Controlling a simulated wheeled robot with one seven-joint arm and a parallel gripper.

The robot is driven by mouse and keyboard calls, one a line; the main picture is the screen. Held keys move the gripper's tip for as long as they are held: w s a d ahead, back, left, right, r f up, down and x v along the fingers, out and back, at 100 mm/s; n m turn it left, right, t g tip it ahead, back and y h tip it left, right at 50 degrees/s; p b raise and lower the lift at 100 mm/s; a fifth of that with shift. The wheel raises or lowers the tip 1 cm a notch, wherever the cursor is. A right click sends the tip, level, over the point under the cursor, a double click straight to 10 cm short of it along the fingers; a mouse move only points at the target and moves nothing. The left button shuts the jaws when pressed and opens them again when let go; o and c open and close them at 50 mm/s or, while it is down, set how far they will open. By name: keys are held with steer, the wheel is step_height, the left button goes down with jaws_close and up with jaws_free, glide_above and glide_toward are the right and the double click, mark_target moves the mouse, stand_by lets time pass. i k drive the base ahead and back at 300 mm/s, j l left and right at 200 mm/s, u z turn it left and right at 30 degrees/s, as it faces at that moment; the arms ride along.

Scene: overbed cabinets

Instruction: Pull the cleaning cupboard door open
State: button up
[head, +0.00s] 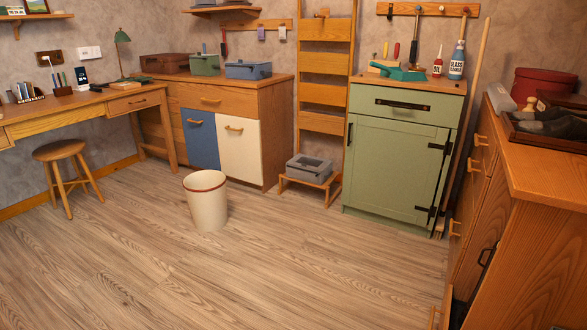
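The green cupboard (360,117), with a glass cleaner bottle (457,62) on top, stands against the back wall right of centre; I take it as the cleaning cupboard. Its panelled door (393,172) looks shut. A short dark upright handle (349,134) is at the door's left edge. Two black hinges, an upper one (440,147) and a lower one (426,210), are on the right side. Above the door is a drawer front with a wide dark handle (402,104). My gripper is not in view.
The wooden floor (290,275) before the cupboard is clear. A cream bin (206,203) stands left of centre. A low step with a grey box (309,168) is just left of the cupboard. A wooden drawer cabinet (540,175) fills the right side; a pole leans between it and the cupboard.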

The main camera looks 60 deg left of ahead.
mark_target(393, 168)
steer(key=u, duration=1.7)
steer(key=i+j+z, duration=0.15)
steer(key=i+j, duration=0.15)
steer(key=i+j+z, duration=0.1)
steer(key=i+j, duration=0.25)
steer(key=i, duration=0.2)
steer(key=i+j+z, duration=0.15)
steer(key=i+j, duration=0.2)
steer(key=i+j+z, duration=0.15)
steer(key=i+j, duration=0.25)
steer(key=i+j+z, duration=0.1)
steer(key=i+j, duration=0.25)
steer(key=i+j+z, duration=0.15)
steer(key=i+j, duration=0.2)
steer(key=j, duration=0.25)
steer(key=i+j+z, duration=0.15)
steer(key=i+j, duration=0.15)
steer(key=j, duration=0.2)
steer(key=i+j+z, duration=0.1)
steer(key=i+j, duration=0.2)
steer(key=j, duration=0.25)
